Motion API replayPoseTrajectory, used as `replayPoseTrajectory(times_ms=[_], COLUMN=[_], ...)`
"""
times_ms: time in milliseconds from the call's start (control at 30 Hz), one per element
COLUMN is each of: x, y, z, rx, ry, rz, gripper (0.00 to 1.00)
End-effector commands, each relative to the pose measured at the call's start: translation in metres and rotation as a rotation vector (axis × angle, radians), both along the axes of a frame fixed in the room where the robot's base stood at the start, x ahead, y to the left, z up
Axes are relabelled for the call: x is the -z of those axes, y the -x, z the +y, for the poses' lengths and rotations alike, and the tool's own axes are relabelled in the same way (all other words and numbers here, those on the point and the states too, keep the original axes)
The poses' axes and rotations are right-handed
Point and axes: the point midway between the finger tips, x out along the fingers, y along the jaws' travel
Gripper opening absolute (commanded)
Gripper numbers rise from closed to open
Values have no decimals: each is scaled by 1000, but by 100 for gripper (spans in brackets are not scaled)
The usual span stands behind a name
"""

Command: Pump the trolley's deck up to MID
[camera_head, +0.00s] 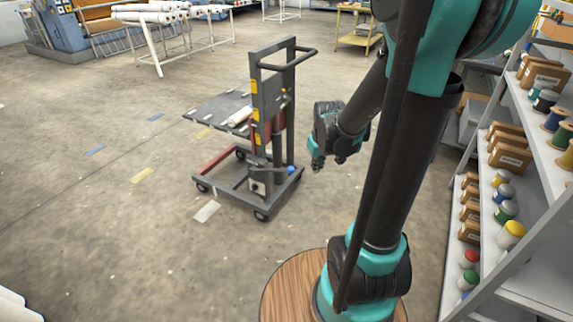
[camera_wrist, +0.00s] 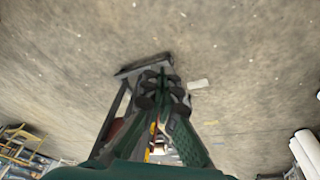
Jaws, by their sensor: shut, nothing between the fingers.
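The trolley (camera_head: 256,85) stands on the concrete floor left of my arm in the head view. It has a dark upright mast with yellow labels, a push handle (camera_head: 296,58) at the top and a base on small wheels. Its grey deck (camera_head: 205,109) juts out to the left about halfway up the mast, with a white roll (camera_head: 238,117) on it. My gripper (camera_head: 317,164) is right of the mast, apart from it, pointing down. In the wrist view my gripper (camera_wrist: 160,80) is shut and empty, and covers part of the trolley behind it. A pump pedal cannot be made out clearly.
A shelf (camera_head: 530,150) with boxes and spools runs along the right side. A white rack with rolls (camera_head: 160,40) and a blue machine (camera_head: 62,30) stand at the back left. A yellow cart (camera_head: 355,35) is at the back.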

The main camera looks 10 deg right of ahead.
Motion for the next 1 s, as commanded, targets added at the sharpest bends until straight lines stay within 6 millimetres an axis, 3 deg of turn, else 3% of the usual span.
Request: replayPoseTrajectory(times_ms=[200,533,1000], x=[-4,-9,-19], y=[27,53,-14], z=[0,1,15], rx=[50,94,-42], ry=[-20,-50,-60], rz=[-13,-28,-24], gripper=[0,0,0])
